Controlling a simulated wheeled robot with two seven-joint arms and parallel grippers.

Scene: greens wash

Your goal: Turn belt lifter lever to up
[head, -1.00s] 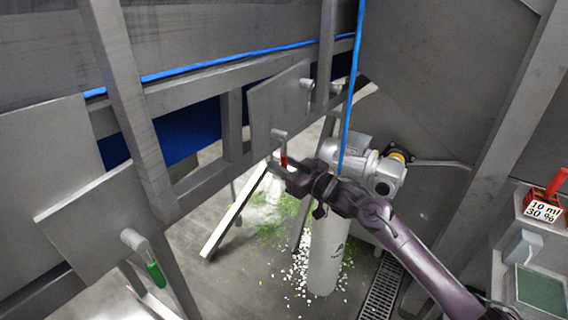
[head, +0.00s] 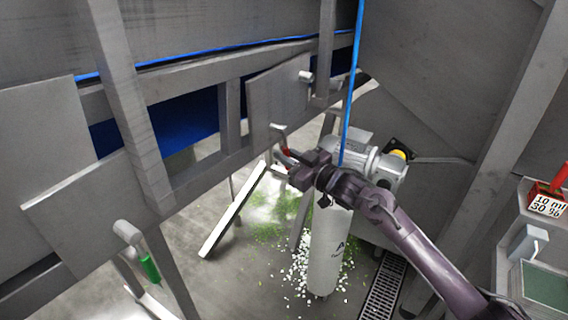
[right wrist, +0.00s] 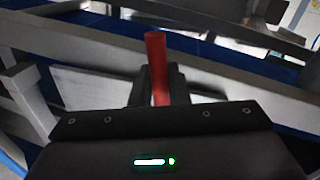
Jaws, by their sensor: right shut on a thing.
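A lever with a red grip (head: 286,153) hangs from a grey bent arm on a metal plate (head: 277,105) at the middle of the head view. My right gripper (head: 284,158) is shut on the red grip. In the right wrist view the red grip (right wrist: 156,58) stands up between the two dark fingers (right wrist: 158,88), and its lower end is hidden by the gripper body. A second lever with a green grip (head: 150,268) hangs down at the lower left, on another plate, apart from the gripper. My left gripper is not in view.
A white cylinder (head: 329,255) stands under my right arm, with a motor (head: 372,163) behind it. Grey frame beams (head: 140,125) and a blue belt (head: 185,118) lie left and behind. A control box (head: 540,245) is at the right. Green and white scraps lie on the floor.

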